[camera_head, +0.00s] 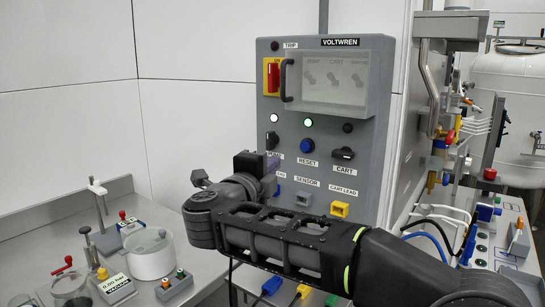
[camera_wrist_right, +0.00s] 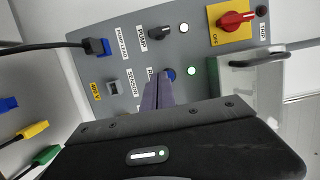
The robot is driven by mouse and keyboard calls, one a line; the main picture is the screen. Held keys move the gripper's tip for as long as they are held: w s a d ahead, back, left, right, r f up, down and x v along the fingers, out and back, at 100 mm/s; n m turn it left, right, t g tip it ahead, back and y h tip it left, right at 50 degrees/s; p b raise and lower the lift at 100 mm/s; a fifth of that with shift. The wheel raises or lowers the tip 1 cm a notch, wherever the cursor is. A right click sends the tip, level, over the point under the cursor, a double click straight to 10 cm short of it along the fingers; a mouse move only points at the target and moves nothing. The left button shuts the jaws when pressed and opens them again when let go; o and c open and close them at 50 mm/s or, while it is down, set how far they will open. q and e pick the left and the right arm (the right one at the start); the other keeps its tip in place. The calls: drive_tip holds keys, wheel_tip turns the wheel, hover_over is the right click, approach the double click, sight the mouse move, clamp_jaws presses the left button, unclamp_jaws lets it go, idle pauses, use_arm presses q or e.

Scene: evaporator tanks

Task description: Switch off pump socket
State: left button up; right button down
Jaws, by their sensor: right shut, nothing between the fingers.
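The grey VOLTWREN panel (camera_head: 388,110) fills the middle of the head view. Its black pump knob (camera_head: 272,140) stands upright, with its label partly hidden by my right gripper. In the right wrist view the pump knob (camera_wrist_right: 160,33) sits beside its PUMP label, beyond my fingertips. A white lamp (camera_head: 274,118) above it looks bright. My right gripper (camera_head: 271,162) is shut and empty in front of the panel, just below the pump knob. In the right wrist view its fingers (camera_wrist_right: 158,92) point toward the blue reset button (camera_wrist_right: 169,74); contact cannot be told. My left gripper is not in view.
The black CART knob (camera_head: 343,153) lies horizontal. A lit green lamp (camera_head: 308,122) is above the reset button. A red main switch (camera_head: 273,77) and a clear cover (camera_head: 330,80) with a handle are higher. A cable runs to the blue plug (camera_wrist_right: 97,46).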

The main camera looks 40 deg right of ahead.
sight(271, 140)
drive_tip(key=p+x, duration=0.2)
drive_tip(key=x, duration=0.7)
drive_tip(key=shift+w+d, duration=0.2)
drive_tip(key=shift+d, duration=0.15)
drive_tip(key=w, duration=0.1)
drive_tip(key=w+a, duration=0.1)
drive_tip(key=shift+w+p, duration=0.3)
drive_tip(key=shift+p, duration=0.05)
drive_tip(key=shift+w+a, duration=0.15)
drive_tip(key=shift+w, duration=0.45)
